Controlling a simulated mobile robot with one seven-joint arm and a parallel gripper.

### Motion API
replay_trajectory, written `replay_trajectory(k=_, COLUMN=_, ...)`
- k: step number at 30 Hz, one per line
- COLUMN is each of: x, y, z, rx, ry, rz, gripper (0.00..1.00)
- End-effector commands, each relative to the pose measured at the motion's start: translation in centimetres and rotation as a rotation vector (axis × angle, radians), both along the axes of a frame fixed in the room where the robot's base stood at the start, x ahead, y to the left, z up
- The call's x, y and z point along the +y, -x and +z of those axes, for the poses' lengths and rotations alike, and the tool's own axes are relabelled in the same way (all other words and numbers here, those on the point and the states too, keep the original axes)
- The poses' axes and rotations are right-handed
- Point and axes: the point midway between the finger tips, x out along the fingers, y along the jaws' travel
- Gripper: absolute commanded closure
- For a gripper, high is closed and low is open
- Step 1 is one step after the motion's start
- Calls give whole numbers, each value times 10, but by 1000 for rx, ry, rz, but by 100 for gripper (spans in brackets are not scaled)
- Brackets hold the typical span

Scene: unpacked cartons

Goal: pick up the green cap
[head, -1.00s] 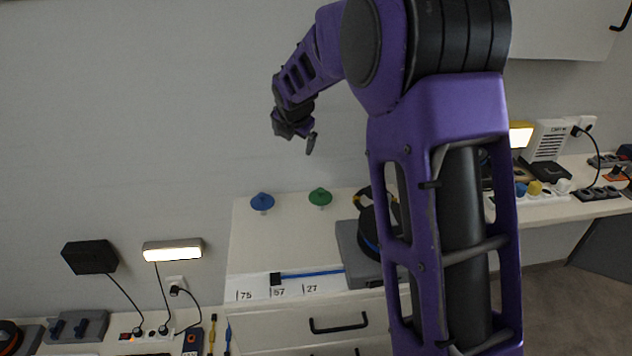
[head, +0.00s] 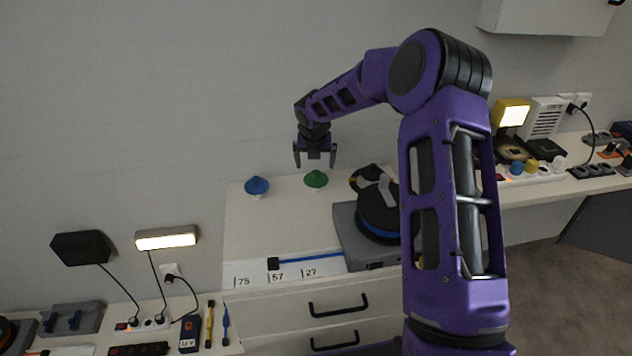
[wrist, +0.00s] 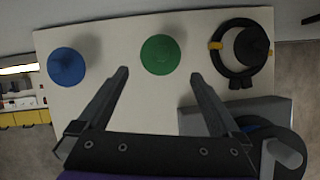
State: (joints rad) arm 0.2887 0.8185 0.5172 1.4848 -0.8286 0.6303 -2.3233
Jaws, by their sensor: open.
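The green cap (head: 316,179) sits on the white cabinet top, near its back edge. In the wrist view the green cap (wrist: 160,54) is round and lies ahead of the fingertips, between their lines. My gripper (head: 315,166) is open, pointing down, and appears just above the green cap in the head view. Its two fingers also show in the wrist view (wrist: 158,75), apart and with nothing between them.
A blue cap (head: 256,186) stands left of the green one. A black round device (head: 378,212) on a grey base is at the right, with a black ring (wrist: 232,48) behind it. A blue rod (head: 312,259) lies at the front. The left cabinet top (head: 240,225) is clear.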

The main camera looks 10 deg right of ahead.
Motion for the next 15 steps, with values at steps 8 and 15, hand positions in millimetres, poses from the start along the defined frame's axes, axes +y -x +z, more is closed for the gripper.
replay_trajectory(k=8, x=-2, y=-12, z=-27, rx=0, ry=-1, rz=0, gripper=0)
replay_trajectory(k=15, x=-6, y=-27, z=-55, rx=2, ry=-2, rz=-1, gripper=0)
